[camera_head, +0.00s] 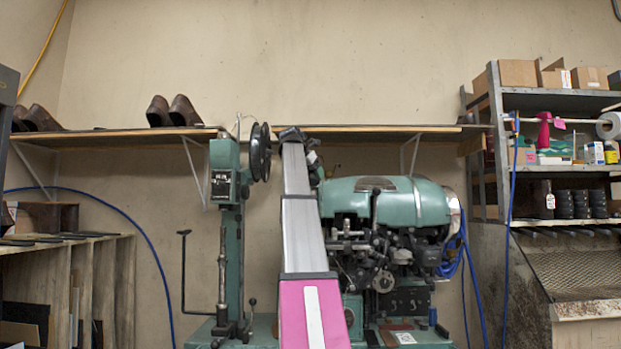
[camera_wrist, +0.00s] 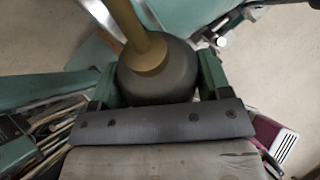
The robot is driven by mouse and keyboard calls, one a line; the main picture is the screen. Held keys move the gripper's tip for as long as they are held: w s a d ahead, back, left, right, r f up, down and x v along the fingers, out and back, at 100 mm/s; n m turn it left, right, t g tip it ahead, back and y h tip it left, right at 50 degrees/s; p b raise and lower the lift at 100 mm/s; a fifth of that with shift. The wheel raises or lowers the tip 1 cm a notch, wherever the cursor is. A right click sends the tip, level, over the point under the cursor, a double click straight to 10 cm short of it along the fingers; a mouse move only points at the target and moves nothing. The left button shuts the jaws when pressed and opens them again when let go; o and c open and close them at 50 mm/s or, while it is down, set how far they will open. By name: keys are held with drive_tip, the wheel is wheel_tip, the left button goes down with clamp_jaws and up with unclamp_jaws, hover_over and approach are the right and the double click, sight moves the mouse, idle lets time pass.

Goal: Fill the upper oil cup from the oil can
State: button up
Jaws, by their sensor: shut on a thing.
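The oil can (camera_wrist: 150,88) shows in the wrist view as a dark grey rounded body with a brass collar and spout (camera_wrist: 135,28) that runs out of the top of the picture. My gripper (camera_wrist: 156,80) is shut on the can, with a green finger on each side of its body. The spout tip is out of view. In the head view the green sole stitcher (camera_head: 390,203) stands behind my raised arm, which covers part of it. I cannot make out the upper oil cup in either view. The gripper and can are not clear in the head view.
A green column with a black reel (camera_head: 260,152) stands left of my arm. A wall shelf (camera_head: 130,138) with brown shoes (camera_head: 172,111) runs behind. A metal rack (camera_head: 560,102) with boxes stands at right. Blue hoses hang at both sides. Bare wall is open above the machine.

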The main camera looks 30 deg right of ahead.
drive_tip(key=shift+w+d+r+g+y, duration=0.25)
drive_tip(key=shift+w+d+y, duration=0.15)
drive_tip(key=shift+d+y, duration=0.15)
drive_tip(key=shift+w+d+r+g+y, duration=0.25)
drive_tip(key=shift+w+d+y, duration=0.2)
drive_tip(key=shift+d, duration=0.1)
drive_tip(key=shift+w+d+r+g+y, duration=0.15)
drive_tip(key=shift+d+g+y, duration=0.25)
drive_tip(key=shift+y, duration=0.2)
drive_tip(key=shift+a, duration=0.1)
idle(0.5)
